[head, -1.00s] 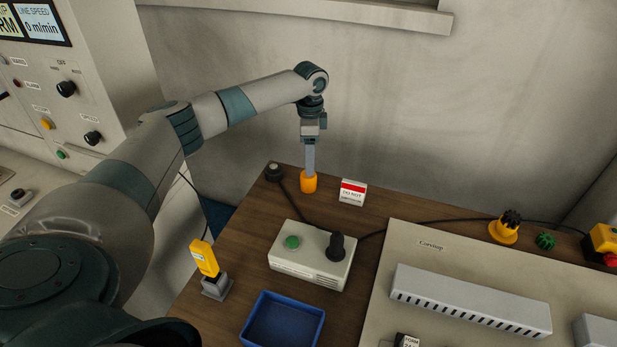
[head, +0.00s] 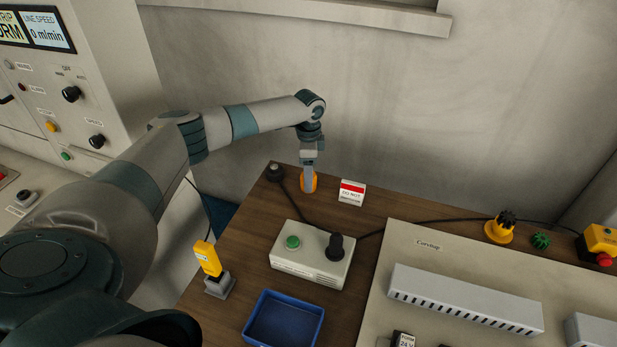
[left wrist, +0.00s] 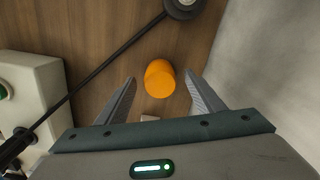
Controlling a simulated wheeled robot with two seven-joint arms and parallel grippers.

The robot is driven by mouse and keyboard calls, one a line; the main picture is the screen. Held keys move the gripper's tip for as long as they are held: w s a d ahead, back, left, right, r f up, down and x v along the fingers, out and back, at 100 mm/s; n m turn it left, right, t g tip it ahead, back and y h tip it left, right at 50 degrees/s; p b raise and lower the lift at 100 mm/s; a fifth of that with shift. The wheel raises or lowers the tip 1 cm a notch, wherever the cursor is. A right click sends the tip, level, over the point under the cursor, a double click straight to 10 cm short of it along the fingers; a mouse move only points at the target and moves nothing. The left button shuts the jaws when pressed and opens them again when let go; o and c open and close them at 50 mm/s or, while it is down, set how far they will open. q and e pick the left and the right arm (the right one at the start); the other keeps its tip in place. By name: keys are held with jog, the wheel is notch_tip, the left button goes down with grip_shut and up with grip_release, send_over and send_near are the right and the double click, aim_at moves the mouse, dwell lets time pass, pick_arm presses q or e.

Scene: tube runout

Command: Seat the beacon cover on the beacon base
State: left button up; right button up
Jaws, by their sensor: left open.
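The orange cover (head: 315,183), which looks like the beacon cover, stands on the wooden table near its back edge. It also shows in the left wrist view (left wrist: 160,84). My left gripper (head: 308,186) points down at it and is open. In the left wrist view one finger is on each side of the cover, with gaps visible. A dark round puck with a cable (head: 274,172), which appears to be the beacon base, sits to the left of the cover at the table's back corner. My right gripper is not in view.
A white-and-red sign (head: 351,193) stands just right of the cover. A grey control box (head: 312,262) with a green button and dark knob is in front. A blue tray (head: 284,322) and yellow device (head: 207,259) are nearer. The wall (head: 400,110) is close behind.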

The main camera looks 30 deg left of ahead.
pick_arm(q)
jog(key=shift+f, duration=1)
jog(key=c, duration=1.1)
